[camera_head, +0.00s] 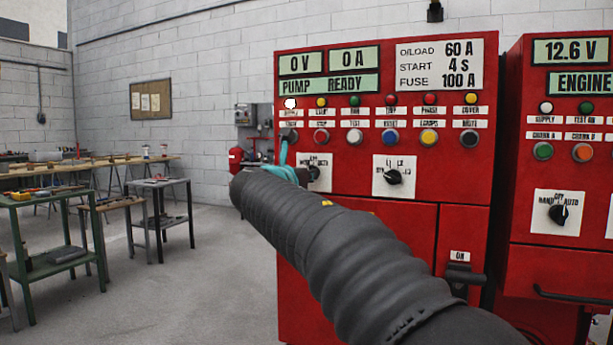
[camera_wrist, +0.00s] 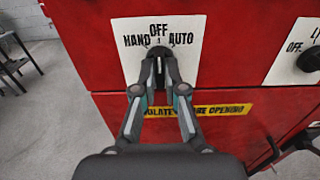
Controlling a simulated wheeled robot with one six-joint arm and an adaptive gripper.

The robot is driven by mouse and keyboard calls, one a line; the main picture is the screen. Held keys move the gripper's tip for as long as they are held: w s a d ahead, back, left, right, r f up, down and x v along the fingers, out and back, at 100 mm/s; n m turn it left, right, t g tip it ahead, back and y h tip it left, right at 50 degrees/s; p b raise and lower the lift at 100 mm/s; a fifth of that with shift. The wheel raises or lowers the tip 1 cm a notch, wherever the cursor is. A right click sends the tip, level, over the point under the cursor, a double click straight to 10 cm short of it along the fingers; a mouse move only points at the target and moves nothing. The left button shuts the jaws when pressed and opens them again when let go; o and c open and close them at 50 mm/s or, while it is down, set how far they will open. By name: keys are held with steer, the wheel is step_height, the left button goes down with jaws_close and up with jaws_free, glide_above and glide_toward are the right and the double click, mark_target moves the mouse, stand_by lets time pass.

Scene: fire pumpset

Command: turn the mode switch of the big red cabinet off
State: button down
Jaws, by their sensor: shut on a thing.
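The big red cabinet (camera_head: 360,225) stands in the middle of the head view. Its mode switch (camera_wrist: 158,51) is a dark knob on a white plate (camera_wrist: 185,58) marked HAND, OFF and AUTO. In the wrist view my gripper (camera_wrist: 159,72) reaches up from below and its fingertips are closed together on the knob. The fingers hide most of the knob, so I cannot tell for sure which mark it points at. In the head view the switch plate (camera_head: 324,162) shows just past my arm's end, and my arm hides much of the gripper.
A second knob (camera_head: 394,176) sits to the right on the same cabinet. A row of push buttons (camera_head: 390,136) is above the switches. A smaller red cabinet (camera_head: 520,170) stands at the right with its own HAND/AUTO knob (camera_head: 558,214). Workbenches (camera_head: 60,205) stand at the left; floor between is clear.

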steer(key=c, duration=1.2)
jaws_free()
steer(key=shift+c, duration=0.2)
steer(key=v, duration=1.2)
